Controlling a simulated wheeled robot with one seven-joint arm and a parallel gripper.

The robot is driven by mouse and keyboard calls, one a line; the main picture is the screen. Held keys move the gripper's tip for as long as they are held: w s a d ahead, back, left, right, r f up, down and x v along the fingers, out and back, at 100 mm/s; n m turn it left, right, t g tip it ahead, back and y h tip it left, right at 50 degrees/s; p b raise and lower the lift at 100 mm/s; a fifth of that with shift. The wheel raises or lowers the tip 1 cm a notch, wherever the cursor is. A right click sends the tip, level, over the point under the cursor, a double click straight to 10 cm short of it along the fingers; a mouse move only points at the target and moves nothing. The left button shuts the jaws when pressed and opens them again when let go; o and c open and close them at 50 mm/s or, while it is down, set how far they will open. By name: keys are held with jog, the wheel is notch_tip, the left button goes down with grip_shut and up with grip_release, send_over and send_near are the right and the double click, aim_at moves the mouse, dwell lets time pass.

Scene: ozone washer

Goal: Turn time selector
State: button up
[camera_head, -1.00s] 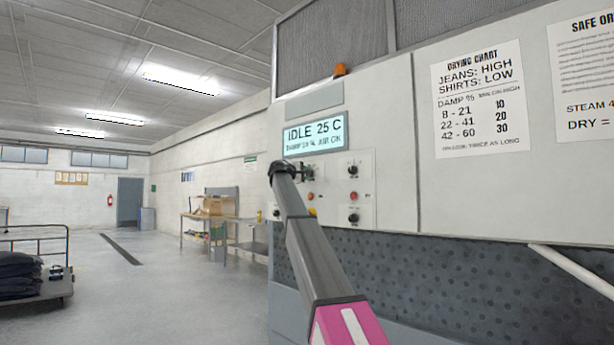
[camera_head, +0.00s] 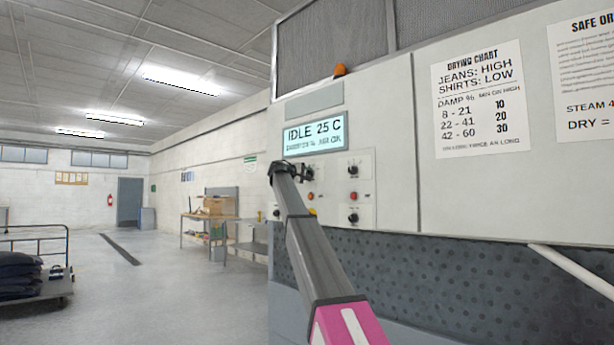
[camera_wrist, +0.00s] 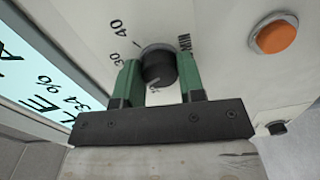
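The time selector is a black round knob (camera_wrist: 160,66) on the pale panel, with 30, 40 and MIN printed around it in the wrist view. The green fingers of my gripper (camera_wrist: 160,82) stand on either side of this knob and appear to press against its sides. A pale pointer mark shows faintly on the knob's near part, and part of the dial is hidden by my gripper. In the head view my gripper (camera_head: 304,173) is at the upper left of the control panel, and my arm hides part of that area.
A display (camera_head: 315,133) above reads IDLE 25 C. Other black knobs (camera_head: 353,170) sit to the right, and an orange button (camera_wrist: 278,36) is beside the selector in the wrist view. An orange lamp (camera_head: 340,70) is on top. The floor at left is open, with a cart (camera_head: 60,285).

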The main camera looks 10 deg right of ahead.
jog(key=o, duration=0.4)
jog(key=shift+c, duration=0.2)
jog(key=shift+a, duration=0.1)
jog(key=v, duration=1)
jog(key=shift+s+a, duration=0.25)
jog(key=shift+a, duration=0.05)
